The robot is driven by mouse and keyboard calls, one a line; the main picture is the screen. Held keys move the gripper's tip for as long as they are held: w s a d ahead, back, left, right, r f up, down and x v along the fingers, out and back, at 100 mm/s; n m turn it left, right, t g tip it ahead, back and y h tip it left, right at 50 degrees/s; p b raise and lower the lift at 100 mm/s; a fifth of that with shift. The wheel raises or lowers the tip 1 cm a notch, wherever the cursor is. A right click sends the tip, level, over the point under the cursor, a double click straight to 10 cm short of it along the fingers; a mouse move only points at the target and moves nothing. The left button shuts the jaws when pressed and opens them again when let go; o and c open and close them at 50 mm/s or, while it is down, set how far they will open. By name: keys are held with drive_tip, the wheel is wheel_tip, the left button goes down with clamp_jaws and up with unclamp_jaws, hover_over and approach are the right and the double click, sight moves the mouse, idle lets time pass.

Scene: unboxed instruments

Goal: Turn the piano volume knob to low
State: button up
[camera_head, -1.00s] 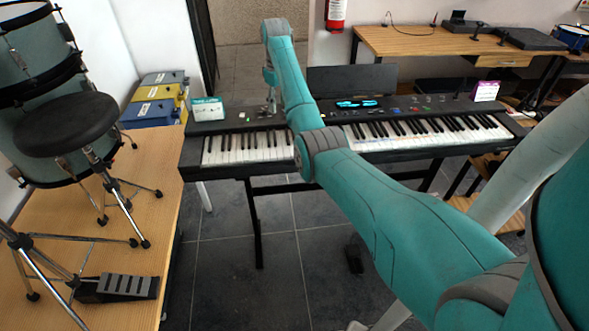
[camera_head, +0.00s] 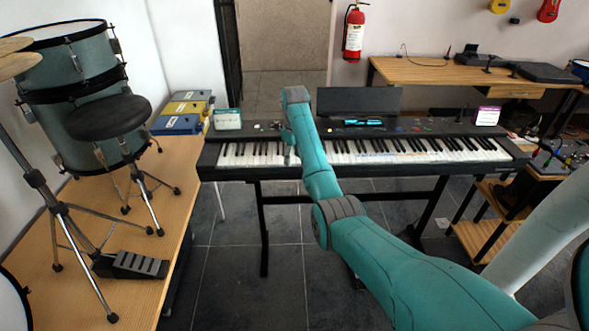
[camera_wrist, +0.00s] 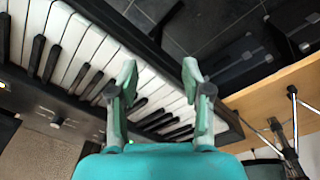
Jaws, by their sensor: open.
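The piano (camera_head: 430,170) is a long black keyboard on a black stand in the middle of the head view. Small controls (camera_head: 257,127) show on its panel at the left end, too small to tell which is the volume knob. My gripper (camera_head: 289,155) hangs over the left part of the keys, seen small and partly merged with the arm. In the wrist view my gripper (camera_wrist: 160,76) has its two fingers well apart, with nothing between them but piano keys (camera_wrist: 155,95) beyond.
A white and green box (camera_head: 227,119) stands at the piano's left end. A lit display (camera_head: 362,122) sits behind the keys. A drum stool (camera_head: 108,118) and drums stand on a wooden platform (camera_head: 200,165) at the left. A wooden desk (camera_head: 440,75) is behind. Floor in front is open.

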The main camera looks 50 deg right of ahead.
drive_tip(key=shift+s+a+f, duration=0.1)
drive_tip(key=shift+a+f, duration=0.3)
drive_tip(key=shift+f, duration=0.25)
drive_tip(key=shift+s+a+f, duration=0.1)
drive_tip(key=shift+a+f, duration=0.3)
drive_tip(key=shift+f, duration=0.2)
